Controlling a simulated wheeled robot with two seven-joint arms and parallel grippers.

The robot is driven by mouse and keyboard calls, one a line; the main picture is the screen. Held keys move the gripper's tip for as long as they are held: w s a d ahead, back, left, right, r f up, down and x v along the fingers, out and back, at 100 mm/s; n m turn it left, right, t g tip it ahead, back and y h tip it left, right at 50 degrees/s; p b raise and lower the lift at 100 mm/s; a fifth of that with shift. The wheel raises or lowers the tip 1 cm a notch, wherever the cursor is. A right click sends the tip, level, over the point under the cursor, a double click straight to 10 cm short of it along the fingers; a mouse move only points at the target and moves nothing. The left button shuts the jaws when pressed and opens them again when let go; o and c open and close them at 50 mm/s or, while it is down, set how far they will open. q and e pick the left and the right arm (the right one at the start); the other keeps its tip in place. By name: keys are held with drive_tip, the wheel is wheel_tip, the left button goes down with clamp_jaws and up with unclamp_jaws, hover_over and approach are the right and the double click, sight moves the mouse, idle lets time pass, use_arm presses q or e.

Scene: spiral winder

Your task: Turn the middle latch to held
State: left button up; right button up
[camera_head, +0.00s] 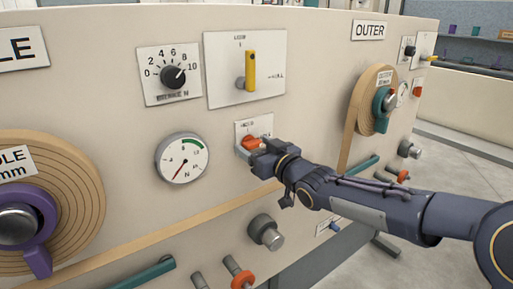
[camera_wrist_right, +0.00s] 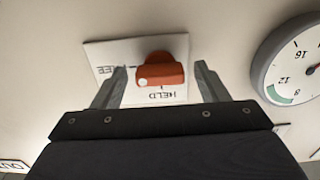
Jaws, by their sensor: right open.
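The middle latch is an orange-red knob (camera_head: 250,142) on a white plate (camera_head: 262,127), to the right of the round gauge. In the wrist view the knob (camera_wrist_right: 160,72) shows close up, its grip bar lying roughly sideways. A white dot sits at the bar's left end, on the FREE side. The HELD label (camera_wrist_right: 161,95) reads upside down just below the knob. My right gripper (camera_wrist_right: 161,78) is open, with one finger on each side of the knob and a visible gap to each. In the head view it (camera_head: 252,148) partly covers the plate. My left gripper is not in view.
A gauge (camera_head: 182,160), a brake dial (camera_head: 173,77) and a yellow lever (camera_head: 250,70) are on the panel nearby. A grey knob (camera_head: 266,232) sticks out below my right gripper. The outer reel (camera_head: 360,97) is to the right.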

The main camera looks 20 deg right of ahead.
drive_tip(key=c, duration=1)
drive_tip(key=n+b, duration=0.2)
drive_tip(key=shift+f+n, duration=0.2)
drive_tip(key=shift+n, duration=0.2)
drive_tip(key=n+b, duration=0.2)
drive_tip(key=shift+n, duration=0.4)
drive_tip(key=n+b, duration=0.1)
drive_tip(key=n, duration=0.1)
drive_tip(key=shift+n, duration=0.3)
drive_tip(key=n+b, duration=0.1)
drive_tip(key=n, duration=0.2)
drive_tip(key=shift+n, duration=0.3)
drive_tip(key=n+b, duration=0.2)
drive_tip(key=n, duration=0.4)
drive_tip(key=shift+r, duration=0.1)
